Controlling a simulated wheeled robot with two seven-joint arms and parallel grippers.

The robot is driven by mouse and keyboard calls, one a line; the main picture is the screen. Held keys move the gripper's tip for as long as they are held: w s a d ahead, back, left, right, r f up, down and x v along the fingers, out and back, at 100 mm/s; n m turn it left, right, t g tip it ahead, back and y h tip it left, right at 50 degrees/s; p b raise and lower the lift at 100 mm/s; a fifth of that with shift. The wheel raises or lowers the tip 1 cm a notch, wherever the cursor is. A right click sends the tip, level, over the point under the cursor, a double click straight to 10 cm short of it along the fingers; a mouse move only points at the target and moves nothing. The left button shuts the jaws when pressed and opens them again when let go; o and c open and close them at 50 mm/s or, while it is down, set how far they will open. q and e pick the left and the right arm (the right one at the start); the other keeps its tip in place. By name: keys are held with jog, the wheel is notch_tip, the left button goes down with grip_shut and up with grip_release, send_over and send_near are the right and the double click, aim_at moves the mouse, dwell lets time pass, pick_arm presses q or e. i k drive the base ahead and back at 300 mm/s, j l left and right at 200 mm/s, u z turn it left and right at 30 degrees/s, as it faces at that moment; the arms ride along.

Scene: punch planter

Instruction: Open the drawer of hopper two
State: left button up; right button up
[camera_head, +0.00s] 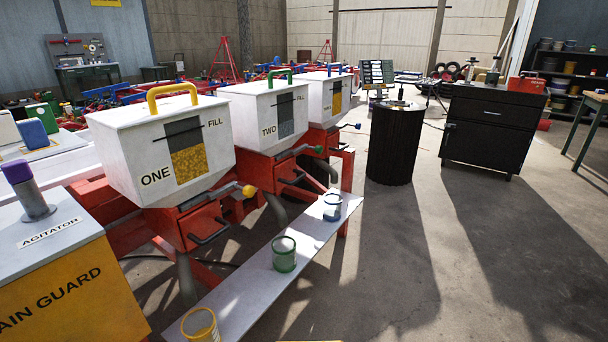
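Hopper two (264,112) is a white box with a green top handle (280,75), the label TWO and a FILL window showing grey contents. It stands in the middle row position, between hopper one (160,150) and a third white hopper (327,97). Under hopper two is a red drawer unit (280,172) with a dark handle (291,179). A dark lever with a green knob (319,149) is above it. The drawer looks pushed in, but it is small and partly hidden by hopper one's parts. Neither of my grippers shows.
A pale shelf board (250,300) runs before the hoppers with yellow (200,325), green (284,254) and blue (332,207) cups. The yellow grain guard (60,290) is at lower left. A black round stand (395,145) and black cabinet (492,130) stand beyond. Floor at right is clear.

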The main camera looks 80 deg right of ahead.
aim_at(284, 174)
jog(key=z, duration=2.55)
